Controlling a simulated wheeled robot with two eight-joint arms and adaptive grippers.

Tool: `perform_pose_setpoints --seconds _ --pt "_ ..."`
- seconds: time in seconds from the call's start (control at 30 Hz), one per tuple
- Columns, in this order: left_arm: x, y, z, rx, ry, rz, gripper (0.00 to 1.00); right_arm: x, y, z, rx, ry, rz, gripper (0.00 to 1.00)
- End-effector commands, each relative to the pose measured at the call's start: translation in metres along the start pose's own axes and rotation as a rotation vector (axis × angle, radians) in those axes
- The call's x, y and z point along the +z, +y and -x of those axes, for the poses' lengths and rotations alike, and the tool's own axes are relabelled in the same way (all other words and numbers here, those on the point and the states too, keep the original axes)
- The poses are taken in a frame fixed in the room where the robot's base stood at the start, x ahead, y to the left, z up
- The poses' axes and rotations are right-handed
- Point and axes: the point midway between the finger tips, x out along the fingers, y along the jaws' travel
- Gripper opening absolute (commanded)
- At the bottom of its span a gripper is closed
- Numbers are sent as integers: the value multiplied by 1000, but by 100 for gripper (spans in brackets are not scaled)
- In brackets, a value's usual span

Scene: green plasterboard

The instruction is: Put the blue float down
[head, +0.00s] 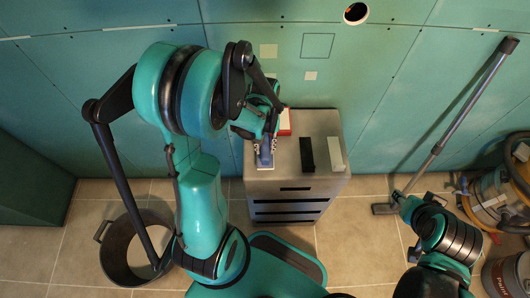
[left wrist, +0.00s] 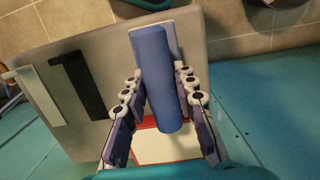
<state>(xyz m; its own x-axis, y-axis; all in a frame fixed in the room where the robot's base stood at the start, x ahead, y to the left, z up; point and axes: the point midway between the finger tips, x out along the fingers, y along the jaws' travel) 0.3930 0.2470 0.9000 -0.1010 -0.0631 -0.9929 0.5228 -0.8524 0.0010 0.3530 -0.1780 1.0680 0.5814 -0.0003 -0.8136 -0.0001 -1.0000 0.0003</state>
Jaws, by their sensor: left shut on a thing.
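The blue float (head: 265,159) has a thick blue handle and a pale flat plate. It is over the left part of the grey cabinet's top (head: 290,170). My left gripper (head: 264,146) is shut on it. In the left wrist view the blue handle (left wrist: 152,75) lies between the two fingers of my left gripper (left wrist: 160,95), and the pale plate shows beyond it. I cannot tell whether the plate touches the cabinet top. Part of my right arm shows at the lower right of the head view; its gripper does not show.
On the cabinet top lie a black bar-like tool (head: 307,154), a pale one (head: 335,153) and a red and white item (head: 285,122). A bucket (head: 117,262) stands on the floor at left. A vacuum wand (head: 468,100) leans on the green wall at right.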

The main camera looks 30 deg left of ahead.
Motion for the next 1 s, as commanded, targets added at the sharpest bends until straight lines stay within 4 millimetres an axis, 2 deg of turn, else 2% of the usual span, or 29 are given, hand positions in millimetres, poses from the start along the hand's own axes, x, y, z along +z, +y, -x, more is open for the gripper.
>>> perform_pose_setpoints --seconds 0.17,0.4,0.43,0.47,0.7,0.73,0.77,0.8,1.0 --pt "-5 -3 -10 0 0 0 4 3 0 -4 0 0 0 40" --pt "-8 -3 -43 0 0 0 4 11 0 -15 0 0 0 40" --pt "-8 -3 -43 0 0 0 4 11 0 -15 0 0 0 40" --pt "-8 -3 -43 0 0 0 0 10 0 -15 0 0 0 40" --pt "-8 -3 -43 0 0 0 0 11 0 -16 0 0 0 40" --pt "-8 -3 -43 0 0 0 35 10 0 -15 0 0 0 40" --pt "-8 -3 -42 0 0 0 43 10 0 -15 0 0 0 40" --pt "-8 -3 -42 0 0 0 48 10 0 -15 0 0 0 40" --pt "-8 -3 -42 0 0 0 48 10 0 -15 0 0 0 40"
